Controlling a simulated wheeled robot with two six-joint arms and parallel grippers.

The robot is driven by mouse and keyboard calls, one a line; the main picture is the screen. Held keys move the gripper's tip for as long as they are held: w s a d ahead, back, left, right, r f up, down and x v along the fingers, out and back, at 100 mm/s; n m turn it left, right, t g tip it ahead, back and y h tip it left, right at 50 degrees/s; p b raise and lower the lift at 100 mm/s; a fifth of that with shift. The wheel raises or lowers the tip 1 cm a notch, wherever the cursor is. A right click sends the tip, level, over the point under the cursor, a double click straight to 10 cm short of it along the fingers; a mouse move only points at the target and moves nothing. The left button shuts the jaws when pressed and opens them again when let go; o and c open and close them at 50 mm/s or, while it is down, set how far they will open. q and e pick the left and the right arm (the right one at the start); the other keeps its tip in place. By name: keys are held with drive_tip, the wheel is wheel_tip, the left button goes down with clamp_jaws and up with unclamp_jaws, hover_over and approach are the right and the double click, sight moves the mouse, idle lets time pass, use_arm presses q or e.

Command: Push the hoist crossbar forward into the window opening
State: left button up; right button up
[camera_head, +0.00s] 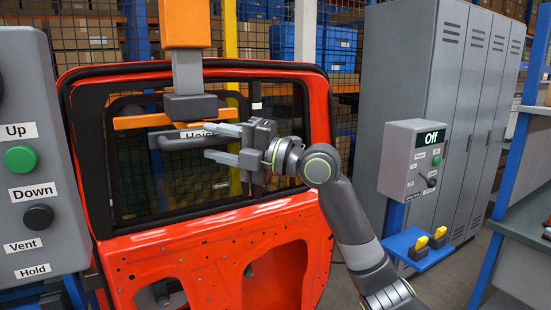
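The hoist hangs from the top. It has an orange upper part (185,24), a grey shaft (187,72) and a dark block (190,106). An orange crossbar (142,121) runs sideways below the block, across the upper window opening (150,180) of the red door (210,238). How deep it sits cannot be told. Contact cannot be told. My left gripper is out of view.
A grey panel (60,240) with Up, Down, Vent and Hold controls stands at the left. A switch box (412,160) showing "Off" stands right of my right arm, above a blue shelf (422,258) with yellow items. Grey lockers (450,110) and a bench (525,215) lie beyond.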

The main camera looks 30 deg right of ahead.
drive_tip(key=b+v, duration=0.5)
drive_tip(key=v, duration=1)
drive_tip(key=shift+b, duration=0.35)
drive_tip(key=shift+r, duration=0.1)
